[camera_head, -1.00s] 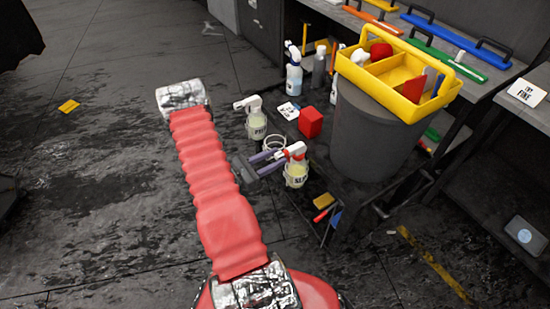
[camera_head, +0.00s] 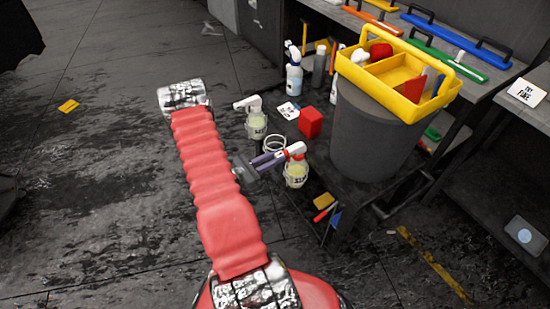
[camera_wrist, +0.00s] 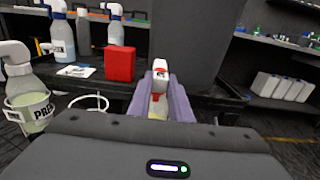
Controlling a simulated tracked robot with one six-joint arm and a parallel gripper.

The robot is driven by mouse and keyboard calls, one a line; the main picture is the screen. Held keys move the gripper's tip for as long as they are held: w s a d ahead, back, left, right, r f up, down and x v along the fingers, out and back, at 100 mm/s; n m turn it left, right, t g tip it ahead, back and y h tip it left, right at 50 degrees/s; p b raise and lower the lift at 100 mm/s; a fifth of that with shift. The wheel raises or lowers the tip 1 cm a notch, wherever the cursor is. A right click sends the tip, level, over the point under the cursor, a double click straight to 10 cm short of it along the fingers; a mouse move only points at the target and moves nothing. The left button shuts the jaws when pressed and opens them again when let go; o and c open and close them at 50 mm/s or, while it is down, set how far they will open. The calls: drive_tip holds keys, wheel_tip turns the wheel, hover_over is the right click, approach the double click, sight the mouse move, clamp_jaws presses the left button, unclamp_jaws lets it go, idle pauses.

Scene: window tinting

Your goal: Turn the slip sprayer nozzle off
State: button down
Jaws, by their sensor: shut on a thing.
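The slip sprayer (camera_head: 296,175) is a clear bottle of pale yellow liquid with a white and red head, upright in a ring holder at the bench's near edge. My gripper (camera_head: 284,155) reaches in from the left, its purple-grey fingers shut on the sprayer's nozzle. In the wrist view, the white nozzle (camera_wrist: 160,72) with red parts sits between the fingers of my gripper (camera_wrist: 159,92), which touch its sides. Most of the bottle is hidden there below the fingers. The nozzle's on or off setting is too small to read.
A second sprayer (camera_head: 256,124) hangs in a ring to the left, with an empty ring (camera_head: 274,144) between. A red block (camera_head: 310,122) stands behind. A grey bin (camera_head: 372,135) with a yellow caddy (camera_head: 400,75) stands close on the right. Open floor lies left.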

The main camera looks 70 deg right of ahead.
drive_tip(key=shift+n, duration=0.4)
drive_tip(key=n, duration=0.3)
drive_tip(key=shift+n, duration=0.3)
drive_tip(key=n, duration=1.3)
drive_tip(key=shift+f, duration=0.2)
drive_tip(key=shift+n, duration=0.4)
drive_tip(key=c, duration=1.6)
unclamp_jaws()
drive_tip(key=shift+d, duration=0.1)
drive_tip(key=shift+w, duration=0.1)
